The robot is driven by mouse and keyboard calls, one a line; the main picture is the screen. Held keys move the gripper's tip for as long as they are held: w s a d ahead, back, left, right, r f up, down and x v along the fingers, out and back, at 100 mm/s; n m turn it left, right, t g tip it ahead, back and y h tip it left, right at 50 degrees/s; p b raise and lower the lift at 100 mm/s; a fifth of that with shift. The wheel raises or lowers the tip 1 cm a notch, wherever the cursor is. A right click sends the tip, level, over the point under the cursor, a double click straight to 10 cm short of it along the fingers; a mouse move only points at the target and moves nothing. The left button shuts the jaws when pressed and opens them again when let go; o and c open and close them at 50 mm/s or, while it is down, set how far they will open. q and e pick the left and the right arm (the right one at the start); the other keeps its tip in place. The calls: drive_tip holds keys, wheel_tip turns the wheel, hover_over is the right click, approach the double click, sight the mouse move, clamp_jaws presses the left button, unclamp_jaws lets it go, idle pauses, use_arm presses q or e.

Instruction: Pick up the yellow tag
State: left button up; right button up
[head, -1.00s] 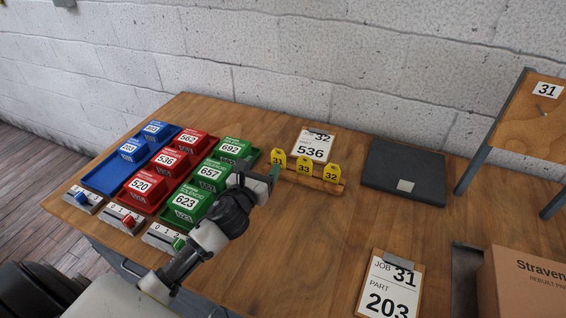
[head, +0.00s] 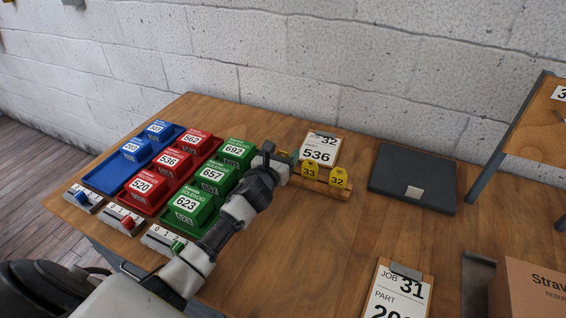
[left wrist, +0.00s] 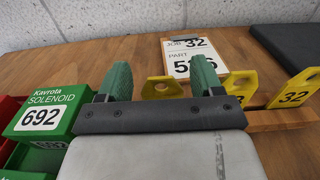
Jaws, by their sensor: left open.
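Yellow tags stand in a wooden rack (head: 322,189) on the workbench. Tag 33 (head: 310,171) and tag 32 (head: 338,178) show in the head view. In the left wrist view, a yellow tag (left wrist: 163,86) shows between the fingers, its number hidden; tag 33 (left wrist: 240,86) is partly behind the right finger and tag 32 (left wrist: 294,90) is farther right. My left gripper (head: 281,155) is open at the rack's left end, its green fingers (left wrist: 161,78) on either side of that tag. In the head view the gripper hides this tag. My right gripper is not in view.
A dark flat case (head: 413,178) is to the right.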

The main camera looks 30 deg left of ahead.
use_arm(q)
drive_tip(key=shift+w, duration=1.15)
drive_tip(key=c, duration=0.8)
drive_tip(key=shift+o, duration=0.2)
drive_tip(key=shift+a+r, duration=0.1)
drive_tip(key=shift+r, duration=0.55)
drive_tip(key=w+d+r, duration=0.2)
drive_tip(key=d+r, duration=0.7)
drive_tip(key=d, duration=0.2)
drive_tip(key=shift+w+d+r, duration=0.25)
drive_tip(key=shift+w+r, duration=0.1)
drive_tip(key=shift+w, duration=0.05)
